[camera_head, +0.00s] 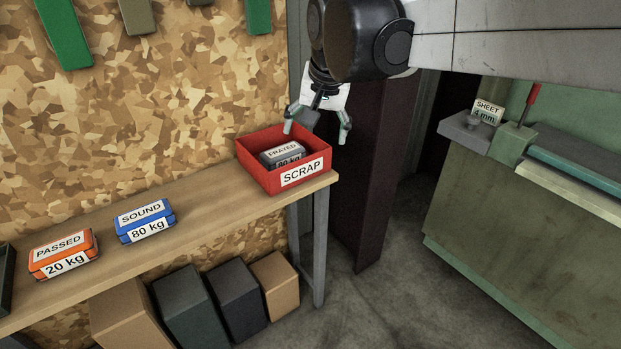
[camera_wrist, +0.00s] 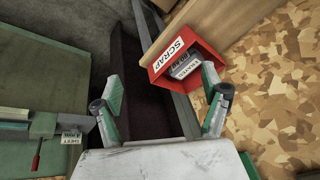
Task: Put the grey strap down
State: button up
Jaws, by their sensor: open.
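The grey strap (camera_head: 283,155), a folded bundle labelled FRAYED and 80 kg, lies inside the red SCRAP bin (camera_head: 324,164) at the right end of the wooden bench. The strap also shows in the wrist view (camera_wrist: 185,66), inside the red bin (camera_wrist: 208,52). My gripper (camera_head: 317,124) is open and empty, above the right back part of the bin and apart from the strap. In the wrist view my gripper (camera_wrist: 162,95) has its fingers spread wide with nothing between them. The strap's lower part is hidden by the bin's front wall.
A blue strap bundle (camera_head: 145,220) labelled SOUND and an orange one (camera_head: 63,254) labelled PASSED sit on the bench (camera_head: 205,207). Several boxes (camera_head: 237,299) stand under it. A green machine (camera_head: 520,215) stands at the right, with open floor between.

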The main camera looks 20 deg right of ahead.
jog(key=s+f+n+t, duration=0.1)
jog(key=s+f, duration=0.3)
jog(key=s, duration=0.5)
jog(key=s+f+n+t, duration=0.1)
jog(key=s+f+n, duration=0.3)
jog(key=s, duration=0.5)
jog(key=shift+s+f+t, duration=0.3)
jog(key=shift+s+f, duration=0.1)
jog(key=shift+f, duration=0.4)
jog(key=shift+f, duration=0.1)
jog(key=shift+f+b, duration=0.8)
jog(key=shift+b, duration=0.1)
